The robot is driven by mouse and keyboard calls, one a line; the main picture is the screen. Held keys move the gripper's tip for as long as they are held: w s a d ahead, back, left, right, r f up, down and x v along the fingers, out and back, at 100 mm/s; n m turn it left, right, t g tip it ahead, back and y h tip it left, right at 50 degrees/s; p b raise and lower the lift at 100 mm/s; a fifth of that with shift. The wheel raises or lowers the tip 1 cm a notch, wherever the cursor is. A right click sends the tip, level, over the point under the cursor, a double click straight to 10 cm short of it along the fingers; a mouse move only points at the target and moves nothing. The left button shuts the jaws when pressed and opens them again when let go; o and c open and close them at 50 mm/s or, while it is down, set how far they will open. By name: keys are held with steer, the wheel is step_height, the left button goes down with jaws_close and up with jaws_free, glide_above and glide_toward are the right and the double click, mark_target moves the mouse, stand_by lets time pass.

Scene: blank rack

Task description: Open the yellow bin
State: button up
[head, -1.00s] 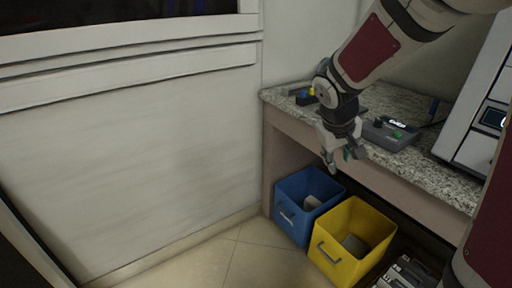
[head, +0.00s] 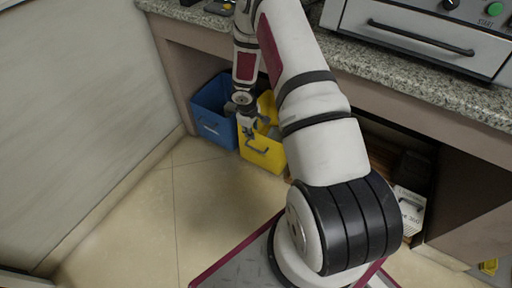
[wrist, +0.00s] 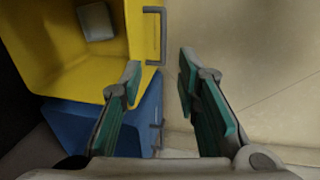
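The yellow bin (head: 262,158) stands on the floor at the counter's front edge, with a grey handle (head: 258,150) on its front face. In the wrist view the yellow bin (wrist: 75,75) fills the upper left, open at the top, and its handle (wrist: 162,36) shows at top centre. My gripper (head: 250,132) hangs low at the bin's front rim in the head view. In the wrist view my gripper (wrist: 160,70) is open and empty, with its fingertips apart on either side of the handle's line. The handle lies beyond the tips; I cannot tell whether they touch it.
A blue bin (head: 213,125) stands left of the yellow one, close beside it. A grey block (wrist: 97,21) lies inside the yellow bin. The granite counter (head: 405,75) overhangs behind, with a white appliance (head: 420,30) on it. The tiled floor (head: 130,220) in front is clear.

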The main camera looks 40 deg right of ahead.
steer(key=b+x, duration=0.2)
steer(key=x, duration=0.5)
steer(key=b+x, duration=0.2)
steer(key=x, duration=0.5)
steer(key=shift+s+a+f+b, duration=0.1)
steer(key=shift+s+f+b, duration=0.1)
steer(key=shift+f+b, duration=0.2)
steer(key=shift+r, duration=0.1)
jaws_close()
